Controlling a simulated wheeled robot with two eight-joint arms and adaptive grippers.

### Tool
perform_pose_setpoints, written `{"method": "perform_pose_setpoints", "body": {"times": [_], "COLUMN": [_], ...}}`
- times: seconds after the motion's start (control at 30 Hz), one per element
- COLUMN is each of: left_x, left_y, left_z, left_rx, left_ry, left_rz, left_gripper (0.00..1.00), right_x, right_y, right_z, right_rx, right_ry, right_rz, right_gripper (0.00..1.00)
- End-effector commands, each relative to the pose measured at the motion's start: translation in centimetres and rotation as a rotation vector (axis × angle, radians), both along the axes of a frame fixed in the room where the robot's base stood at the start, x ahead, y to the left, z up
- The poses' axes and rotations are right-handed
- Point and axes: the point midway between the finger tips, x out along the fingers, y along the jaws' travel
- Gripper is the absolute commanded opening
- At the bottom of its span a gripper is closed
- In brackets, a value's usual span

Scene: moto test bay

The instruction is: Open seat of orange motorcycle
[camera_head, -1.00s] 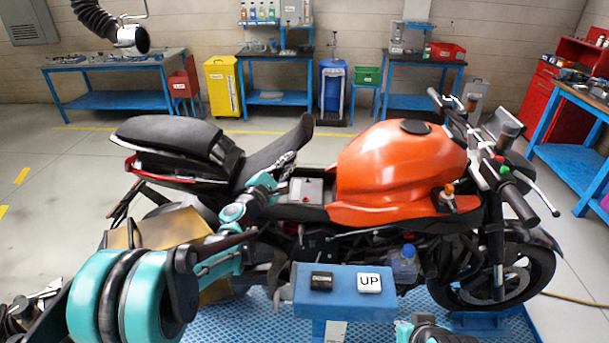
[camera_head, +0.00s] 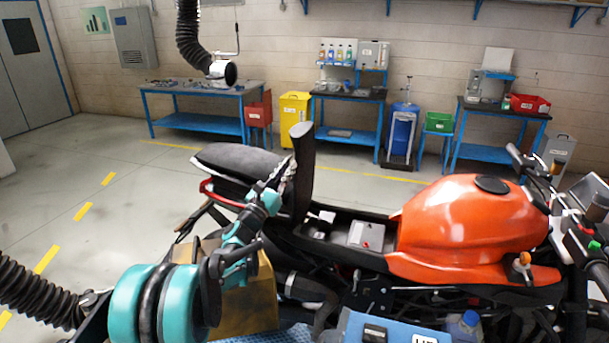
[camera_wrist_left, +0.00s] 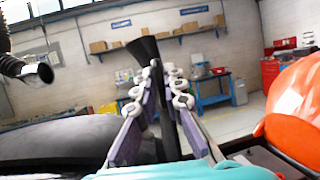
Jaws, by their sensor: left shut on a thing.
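The orange motorcycle (camera_head: 460,230) stands across the head view. Its black front seat (camera_head: 303,170) is tilted up to nearly vertical, and the compartment (camera_head: 345,228) under it lies uncovered, with a grey box (camera_head: 366,235) inside. The rear seat (camera_head: 238,160) lies flat behind it. My left gripper (camera_head: 284,180) is at the seat's rear side, shut on the seat. In the left wrist view, the gripper's two fingers (camera_wrist_left: 158,95) close around the edge of the raised seat (camera_wrist_left: 145,50). My right gripper is not in view.
A blue stand (camera_head: 400,335) with a button panel is in front of the motorcycle. A tan box (camera_head: 250,295) is below my left arm. Blue workbenches (camera_head: 200,122), a yellow bin (camera_head: 294,118) and a blue drum (camera_head: 402,132) line the back wall. The floor at left is clear.

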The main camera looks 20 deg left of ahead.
Motion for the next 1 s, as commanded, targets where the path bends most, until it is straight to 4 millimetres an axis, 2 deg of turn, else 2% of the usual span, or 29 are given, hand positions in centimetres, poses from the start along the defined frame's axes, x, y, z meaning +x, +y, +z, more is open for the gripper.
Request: {"method": "perform_pose_setpoints", "body": {"times": [0.1, 0.3, 0.77, 0.8, 0.87, 1.0], "left_x": [0.0, 0.0, 0.0, 0.0, 0.1, 0.0], "left_y": [1.5, 2.8, 3.1, 3.1, 3.1, 3.1], "left_z": [0.1, 0.0, 0.0, 0.0, 0.0, -0.1], "left_rx": [-0.051, -0.1, -0.115, -0.115, -0.115, -0.114], "left_ry": [-0.003, -0.003, -0.003, -0.003, -0.003, -0.002], "left_rz": [0.0, 0.0, -0.001, -0.001, -0.001, 0.0], "left_gripper": [0.0, 0.0, 0.0, 0.12, 0.27, 0.29], "right_x": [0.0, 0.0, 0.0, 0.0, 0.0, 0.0], "right_y": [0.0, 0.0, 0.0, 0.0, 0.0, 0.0], "right_z": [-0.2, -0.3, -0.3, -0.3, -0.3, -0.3], "right_rx": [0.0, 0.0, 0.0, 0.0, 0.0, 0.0], "right_ry": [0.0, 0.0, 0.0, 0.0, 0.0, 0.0], "right_rz": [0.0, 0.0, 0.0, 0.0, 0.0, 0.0], "right_gripper": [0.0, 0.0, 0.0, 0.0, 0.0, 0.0]}}
